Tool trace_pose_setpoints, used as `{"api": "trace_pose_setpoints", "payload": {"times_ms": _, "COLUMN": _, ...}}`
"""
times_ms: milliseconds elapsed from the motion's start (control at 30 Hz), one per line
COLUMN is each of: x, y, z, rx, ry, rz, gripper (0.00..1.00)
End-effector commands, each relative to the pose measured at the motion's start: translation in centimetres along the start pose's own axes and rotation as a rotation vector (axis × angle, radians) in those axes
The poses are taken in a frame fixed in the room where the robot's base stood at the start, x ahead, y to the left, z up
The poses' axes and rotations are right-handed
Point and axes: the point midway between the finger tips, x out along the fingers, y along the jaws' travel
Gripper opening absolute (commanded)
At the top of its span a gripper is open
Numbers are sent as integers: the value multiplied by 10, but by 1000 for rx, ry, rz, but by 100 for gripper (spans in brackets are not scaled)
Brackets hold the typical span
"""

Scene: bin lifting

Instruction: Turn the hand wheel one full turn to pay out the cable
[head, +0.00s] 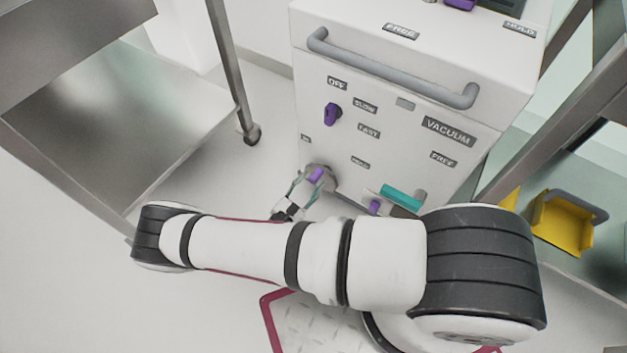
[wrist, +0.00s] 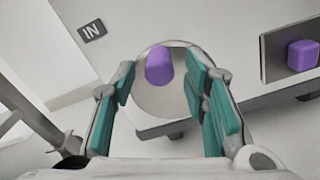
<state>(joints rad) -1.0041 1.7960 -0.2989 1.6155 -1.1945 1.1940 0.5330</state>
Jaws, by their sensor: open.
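The hand wheel is a round grey disc (head: 325,170) low on the front of the white cabinet, with a purple handle (head: 316,175) standing out from it. In the wrist view the disc (wrist: 165,104) lies straight ahead and its purple handle (wrist: 159,65) is near its upper edge. My gripper (head: 306,184) is at the wheel. In the wrist view its teal-padded fingers (wrist: 160,75) are spread, one on each side of the handle in the picture, with gaps showing. I cannot tell whether the fingertips reach past the handle's end. No cable is visible.
The white cabinet (head: 470,90) has a grey bar handle (head: 390,70), a purple knob (head: 331,114) and a teal part (head: 401,197) right of the wheel. A purple block (wrist: 303,55) sits right of the wheel. Steel tables flank the cabinet; a yellow bin (head: 562,222) is at right.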

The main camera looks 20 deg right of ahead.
Motion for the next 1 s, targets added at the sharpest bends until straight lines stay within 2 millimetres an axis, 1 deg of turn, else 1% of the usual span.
{"api": "trace_pose_setpoints", "payload": {"times_ms": 33, "x": 8, "y": -1, "z": -1, "rx": 1, "ry": -2, "rz": -2, "gripper": 41}}
{"api": "trace_pose_setpoints", "payload": {"times_ms": 200, "x": 21, "y": 0, "z": 0, "rx": 0, "ry": -1, "rz": 0, "gripper": 41}}
{"api": "trace_pose_setpoints", "payload": {"times_ms": 333, "x": 25, "y": 0, "z": 0, "rx": 1, "ry": 0, "rz": -1, "gripper": 41}}
{"api": "trace_pose_setpoints", "payload": {"times_ms": 533, "x": 25, "y": 0, "z": 0, "rx": 1, "ry": 0, "rz": -1, "gripper": 41}}
{"api": "trace_pose_setpoints", "payload": {"times_ms": 567, "x": 25, "y": 0, "z": 0, "rx": 1, "ry": 0, "rz": -1, "gripper": 39}}
{"api": "trace_pose_setpoints", "payload": {"times_ms": 600, "x": 24, "y": 0, "z": 0, "rx": 1, "ry": 0, "rz": 0, "gripper": 30}}
{"api": "trace_pose_setpoints", "payload": {"times_ms": 667, "x": 24, "y": 0, "z": 0, "rx": 1, "ry": 0, "rz": -1, "gripper": 16}}
{"api": "trace_pose_setpoints", "payload": {"times_ms": 700, "x": 24, "y": 0, "z": 0, "rx": 1, "ry": 0, "rz": -1, "gripper": 7}}
{"api": "trace_pose_setpoints", "payload": {"times_ms": 733, "x": 24, "y": 0, "z": 0, "rx": 1, "ry": 0, "rz": 0, "gripper": 0}}
{"api": "trace_pose_setpoints", "payload": {"times_ms": 1000, "x": 24, "y": 0, "z": 0, "rx": -7, "ry": 0, "rz": -1, "gripper": 0}}
